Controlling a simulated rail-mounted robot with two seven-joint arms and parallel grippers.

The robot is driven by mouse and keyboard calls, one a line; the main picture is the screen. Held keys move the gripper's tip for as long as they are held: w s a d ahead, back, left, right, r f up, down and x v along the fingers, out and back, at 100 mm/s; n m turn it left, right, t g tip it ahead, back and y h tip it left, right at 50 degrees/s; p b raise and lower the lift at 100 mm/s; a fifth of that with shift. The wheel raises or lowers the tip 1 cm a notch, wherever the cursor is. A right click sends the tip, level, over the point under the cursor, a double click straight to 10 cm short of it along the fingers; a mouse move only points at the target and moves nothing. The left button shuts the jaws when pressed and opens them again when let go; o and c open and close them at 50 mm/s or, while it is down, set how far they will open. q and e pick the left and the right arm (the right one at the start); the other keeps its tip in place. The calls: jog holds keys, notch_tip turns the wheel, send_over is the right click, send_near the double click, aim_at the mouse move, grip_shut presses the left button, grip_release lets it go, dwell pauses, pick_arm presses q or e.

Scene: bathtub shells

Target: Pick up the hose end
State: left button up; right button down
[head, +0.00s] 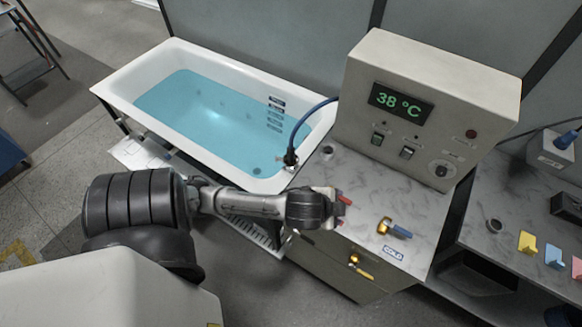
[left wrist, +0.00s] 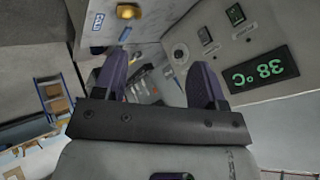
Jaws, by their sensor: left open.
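The blue hose (head: 308,117) arcs from behind the control box down to the bathtub's right rim. Its dark end (head: 290,157) sits at the rim of the white bathtub (head: 180,48). My left gripper (head: 338,208) is over the grey counter, to the right of and below the hose end in the head view, apart from it. In the left wrist view its two dark purple fingers (left wrist: 160,88) are spread with nothing between them. The hose end does not show in the left wrist view. My right gripper is not in view.
The control box (head: 430,92) reads 38 °C. A red handle (head: 344,199) shows beside my left gripper. A brass valve with a blue handle (head: 397,230) stands near the COLD label. Water fills the tub.

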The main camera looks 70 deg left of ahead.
pick_arm(q)
jog(key=w+a+f+m+y+b, duration=0.1)
jog(key=w+a+f+y+b, duration=0.15)
jog(key=a, duration=0.25)
jog(key=w+a+f+m+y+b, duration=0.1)
jog(key=w+a+f+b, duration=0.25)
jog(key=a, duration=0.25)
jog(key=n+g+h+b, duration=0.7)
jog(key=n+g, duration=0.1)
jog(key=n, duration=0.3)
send_over(291, 145)
notch_tip(291, 145, down, 2)
jog(key=shift+t+y, duration=0.3)
jog(key=shift+y, duration=0.05)
notch_tip(291, 145, down, 9)
jog(key=shift+r+b, duration=0.2)
jog(key=shift+b, duration=0.65)
jog(key=shift+f+b, duration=0.55)
jog(key=shift+f, duration=2.1)
jog(key=shift+a, duration=0.1)
jog(key=c, duration=1.1)
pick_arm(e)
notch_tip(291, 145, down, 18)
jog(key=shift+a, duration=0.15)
